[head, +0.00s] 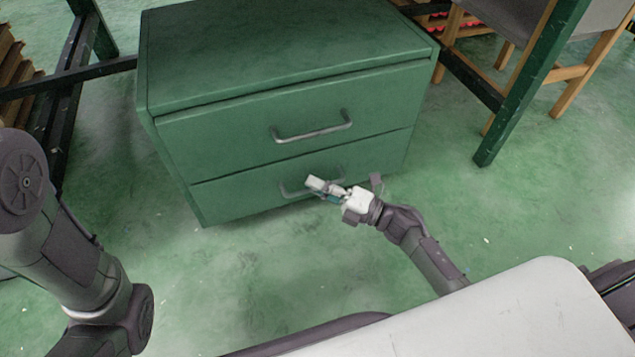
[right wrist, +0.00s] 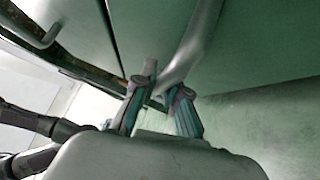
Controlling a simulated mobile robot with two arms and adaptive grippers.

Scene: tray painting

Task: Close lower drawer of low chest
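The low green chest (head: 285,50) stands on the floor with two drawers, one above the other. The lower drawer (head: 375,160) looks about flush with the upper one in the head view. Its grey handle (head: 290,192) is partly hidden behind my right gripper (head: 326,188). In the right wrist view the fingers (right wrist: 160,92) are apart at the lower drawer's handle (right wrist: 197,45), whose bar runs down to the gap between them. I cannot tell whether they clamp it. My left arm is at the left edge, its gripper out of view.
The upper drawer (head: 230,125) has its own handle (head: 312,132). A dark green table leg (head: 520,100) and a wooden chair (head: 575,75) stand to the right. Another dark frame stands at the left. Green floor (head: 210,290) is free in front of the chest.

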